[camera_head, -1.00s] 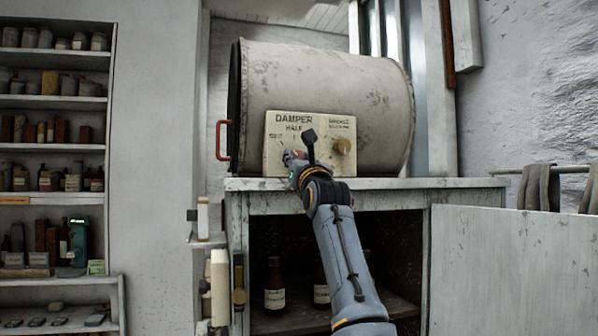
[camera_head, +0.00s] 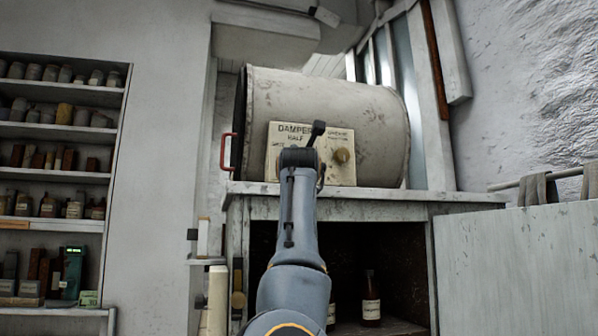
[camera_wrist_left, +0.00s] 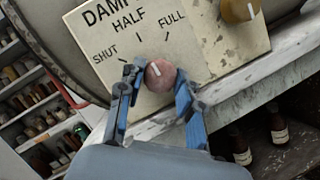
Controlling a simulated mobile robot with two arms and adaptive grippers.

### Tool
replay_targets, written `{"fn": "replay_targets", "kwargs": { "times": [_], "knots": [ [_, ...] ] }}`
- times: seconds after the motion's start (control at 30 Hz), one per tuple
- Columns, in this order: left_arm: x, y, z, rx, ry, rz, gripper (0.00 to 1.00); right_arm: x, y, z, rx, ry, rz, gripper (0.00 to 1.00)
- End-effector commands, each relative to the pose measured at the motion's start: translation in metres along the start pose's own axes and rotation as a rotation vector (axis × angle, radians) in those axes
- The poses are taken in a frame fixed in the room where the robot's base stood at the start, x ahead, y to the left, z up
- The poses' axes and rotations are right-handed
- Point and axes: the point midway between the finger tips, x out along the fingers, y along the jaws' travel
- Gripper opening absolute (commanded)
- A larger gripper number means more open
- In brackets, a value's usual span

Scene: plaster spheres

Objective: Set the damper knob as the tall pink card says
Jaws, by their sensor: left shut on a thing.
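The cream damper panel (camera_head: 345,176) is on the front of the big grey drum; it also shows in the left wrist view (camera_wrist_left: 207,60), with SHUT, HALF and FULL marks. The pinkish damper knob (camera_wrist_left: 161,76) sits below these marks. Its pale pointer line tilts up and left, roughly toward HALF; the exact setting is hard to tell. My left gripper (camera_wrist_left: 158,92) has a blue-padded finger on each side of the knob and is shut on it. In the head view my left arm hides the knob. No tall pink card is visible. My right gripper is out of view.
A brass knob (camera_head: 342,156) is on the panel's right side. The drum (camera_head: 330,98) has a red handle (camera_head: 226,150) and rests on a worn cabinet (camera_head: 410,192). Bottles (camera_head: 371,300) stand inside it. Shelves (camera_head: 55,175) of jars are at left.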

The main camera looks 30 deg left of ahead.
Motion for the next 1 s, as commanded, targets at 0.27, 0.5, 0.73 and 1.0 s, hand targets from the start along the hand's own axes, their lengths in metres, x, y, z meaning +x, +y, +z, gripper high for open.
{"fn": "replay_targets", "kwargs": {
  "times": [0.27,0.5,0.73,1.0],
  "knots": [
    [0.0004,0.0003,-0.0009,0.031,0.002,-0.013,0.04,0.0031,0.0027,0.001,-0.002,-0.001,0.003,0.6],
    [0.0004,0.0007,-0.0006,0.031,0.001,-0.012,0.04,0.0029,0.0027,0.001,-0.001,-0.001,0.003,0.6],
    [0.0003,0.0008,-0.0004,0.031,0.001,-0.012,0.58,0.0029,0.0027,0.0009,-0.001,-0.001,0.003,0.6],
    [-0.0002,0.0006,0.0001,0.03,0.0,-0.012,0.58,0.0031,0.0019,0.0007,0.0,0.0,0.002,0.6]
  ]
}}
